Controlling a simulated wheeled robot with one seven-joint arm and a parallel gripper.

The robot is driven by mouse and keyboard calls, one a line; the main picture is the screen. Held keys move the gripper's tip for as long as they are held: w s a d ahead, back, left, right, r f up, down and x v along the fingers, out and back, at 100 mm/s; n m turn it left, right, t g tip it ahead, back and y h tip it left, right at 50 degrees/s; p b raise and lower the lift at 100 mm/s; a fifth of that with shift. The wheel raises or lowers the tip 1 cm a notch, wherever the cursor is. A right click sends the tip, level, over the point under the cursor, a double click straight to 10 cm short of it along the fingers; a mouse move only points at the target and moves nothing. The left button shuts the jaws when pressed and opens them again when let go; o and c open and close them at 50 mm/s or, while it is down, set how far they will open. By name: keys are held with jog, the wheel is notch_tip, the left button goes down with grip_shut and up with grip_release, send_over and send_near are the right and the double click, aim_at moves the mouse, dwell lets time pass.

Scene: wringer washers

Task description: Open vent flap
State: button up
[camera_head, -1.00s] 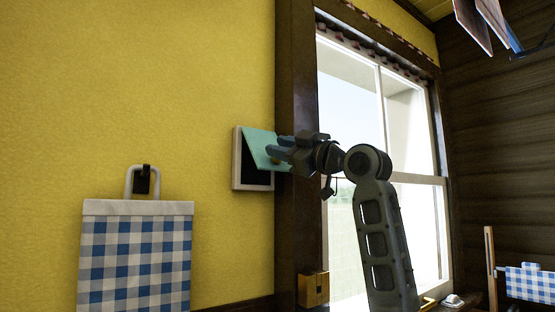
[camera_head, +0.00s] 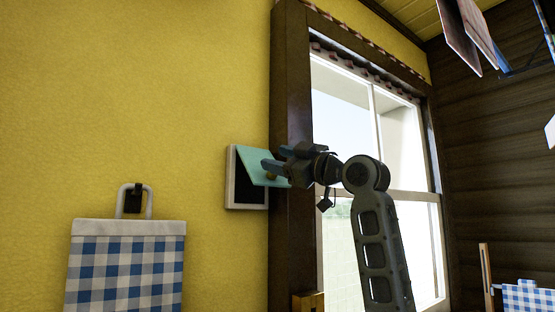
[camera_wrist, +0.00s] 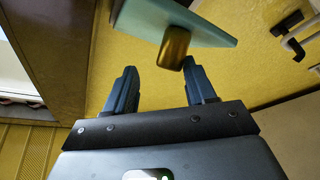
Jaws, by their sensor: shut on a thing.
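The vent (camera_head: 231,196) is a white frame on the yellow wall, left of the window post, with a dark opening. Its teal flap (camera_head: 252,172) joins the frame at the top. The flap's lower edge is swung out from the wall, so the opening shows beneath it. A brass knob (camera_wrist: 175,46) sits on the flap, which also shows in the wrist view (camera_wrist: 215,22).
A dark wooden post (camera_head: 290,100) and the window (camera_head: 340,125) stand just right of the vent. A blue checked cloth bag (camera_head: 125,265) hangs from a wall hook (camera_head: 134,199) at lower left. The wall between bag and vent is clear.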

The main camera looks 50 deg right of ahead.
jog(key=shift+o, duration=0.7)
jog(key=shift+s+d+f+h, duration=0.1)
jog(key=shift+s+d+h, duration=0.05)
jog(key=shift+d+h, duration=0.3)
jog(key=shift+y, duration=0.25)
jog(key=shift+a, duration=0.1)
jog(key=b+v, duration=0.2)
jog(key=v, duration=0.5)
jog(key=shift+s+a, duration=0.2)
jog(key=shift+s, duration=0.1)
